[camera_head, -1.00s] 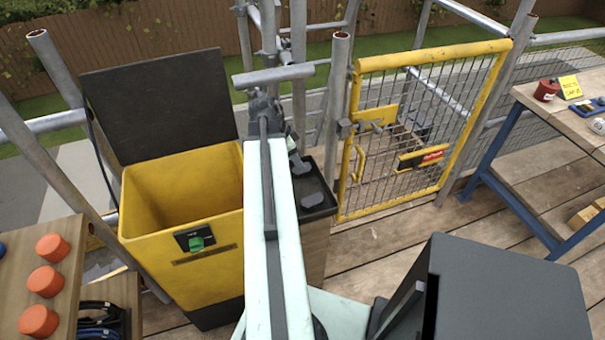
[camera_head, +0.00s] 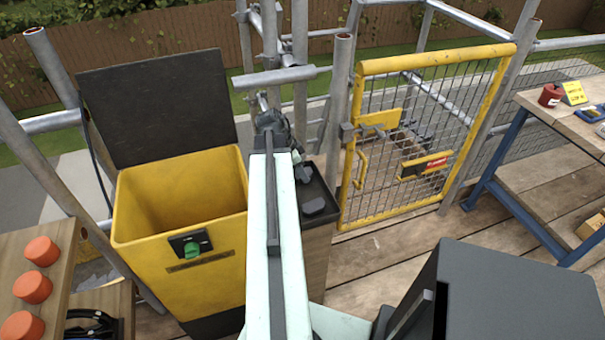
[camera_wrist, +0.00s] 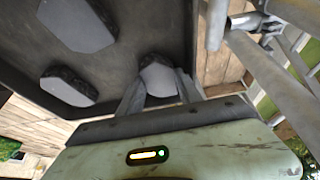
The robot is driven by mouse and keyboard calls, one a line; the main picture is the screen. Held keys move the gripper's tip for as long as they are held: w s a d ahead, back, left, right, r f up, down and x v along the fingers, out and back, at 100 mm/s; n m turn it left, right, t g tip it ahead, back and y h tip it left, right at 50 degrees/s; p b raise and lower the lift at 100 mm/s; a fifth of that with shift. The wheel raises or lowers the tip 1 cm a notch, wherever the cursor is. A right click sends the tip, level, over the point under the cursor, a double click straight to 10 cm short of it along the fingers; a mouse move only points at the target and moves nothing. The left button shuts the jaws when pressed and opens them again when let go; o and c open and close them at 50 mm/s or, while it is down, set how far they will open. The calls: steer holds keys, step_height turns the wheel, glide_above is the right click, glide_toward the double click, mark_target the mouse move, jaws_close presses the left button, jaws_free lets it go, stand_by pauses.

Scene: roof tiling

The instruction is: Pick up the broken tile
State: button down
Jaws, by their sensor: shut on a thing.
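In the wrist view, my gripper (camera_wrist: 158,92) is shut on a grey broken tile piece (camera_wrist: 158,75) with a dark, jagged edge. The fingers stand on either side of it, over a dark tray (camera_wrist: 125,50). Two similar grey pieces lie in the tray, one at the upper left (camera_wrist: 75,24) and one at the left (camera_wrist: 68,90). I cannot tell whether the held piece is clear of the tray floor.
A yellow bin (camera_head: 185,265) with its black lid (camera_head: 155,105) up stands left of my arm. A yellow mesh gate (camera_head: 425,130) and scaffold poles stand behind. A workbench (camera_head: 570,125) is at the right. Bare deck boards (camera_head: 385,255) lie before the gate.

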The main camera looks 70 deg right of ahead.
step_height(320, 180, up, 10)
steer(key=p, duration=0.9)
steer(key=shift+p, duration=0.3)
